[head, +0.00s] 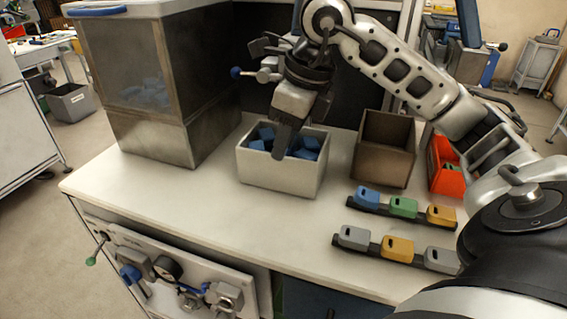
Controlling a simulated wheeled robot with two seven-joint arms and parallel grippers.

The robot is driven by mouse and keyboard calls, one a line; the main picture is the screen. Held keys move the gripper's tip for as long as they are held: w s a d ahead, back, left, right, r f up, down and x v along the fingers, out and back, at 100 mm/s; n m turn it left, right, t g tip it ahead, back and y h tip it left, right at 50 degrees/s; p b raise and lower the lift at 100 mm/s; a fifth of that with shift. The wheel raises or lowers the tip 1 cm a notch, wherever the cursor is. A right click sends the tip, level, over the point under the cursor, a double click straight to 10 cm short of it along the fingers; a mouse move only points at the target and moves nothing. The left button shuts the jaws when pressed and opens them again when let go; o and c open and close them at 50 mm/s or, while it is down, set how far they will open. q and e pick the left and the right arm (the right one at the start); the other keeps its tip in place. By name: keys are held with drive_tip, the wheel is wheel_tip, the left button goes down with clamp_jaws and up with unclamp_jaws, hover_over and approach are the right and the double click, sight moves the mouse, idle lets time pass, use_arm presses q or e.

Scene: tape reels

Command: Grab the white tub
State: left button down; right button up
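The white tub (278,178) stands upright on the pale worktop, left of the middle of the head view, with several blue pieces (308,147) in it. My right arm reaches in from the right. My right gripper (285,143) points down over the tub, its dark fingertip end low at the opening among the blue pieces. The fingers overlap in this view, so I cannot tell whether they are apart or closed, or whether they touch the tub. My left gripper is not in view.
A tall clear-sided bin (150,105) stands left of the tub. A brown open box (383,165) and an orange-red bin (443,170) stand to the right. Rails with coloured blocks (403,207) lie front right. The worktop (200,205) in front of the tub is clear.

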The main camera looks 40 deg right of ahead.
sight(267, 187)
drive_tip(key=x, duration=0.7)
drive_tip(key=shift+w+a+f, duration=0.2)
drive_tip(key=shift+a+f, duration=0.1)
clamp_jaws()
